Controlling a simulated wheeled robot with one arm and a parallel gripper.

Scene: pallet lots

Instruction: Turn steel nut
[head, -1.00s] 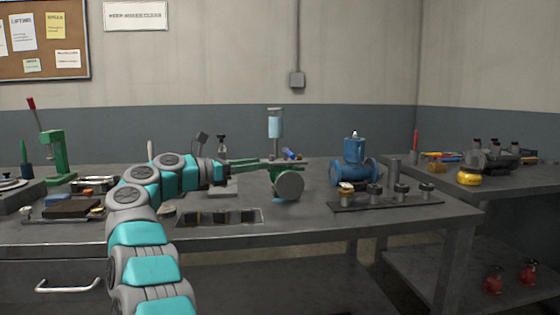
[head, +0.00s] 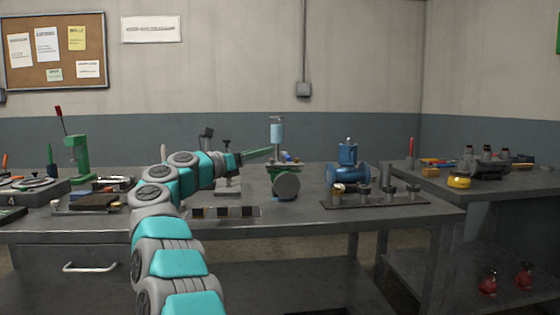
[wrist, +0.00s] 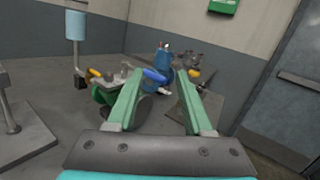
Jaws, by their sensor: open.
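A dark strip (head: 374,204) on the bench bears several short posts. One has a brass-coloured top (head: 340,189); the others have grey steel tops (head: 413,189). I cannot tell which of these is the steel nut, and the threads are too small to make out. My gripper (head: 270,154) has green fingers and is left of the strip, above the bench. In the wrist view my gripper (wrist: 160,82) is open, with nothing clearly held between its fingers. The strip is not clearly seen there.
A green stand with a grey disc (head: 286,186) is close below my gripper. A blue valve (head: 348,170) stands behind the strip. A dark tray (head: 225,211) lies at the bench front. A second bench (head: 485,192) is at right.

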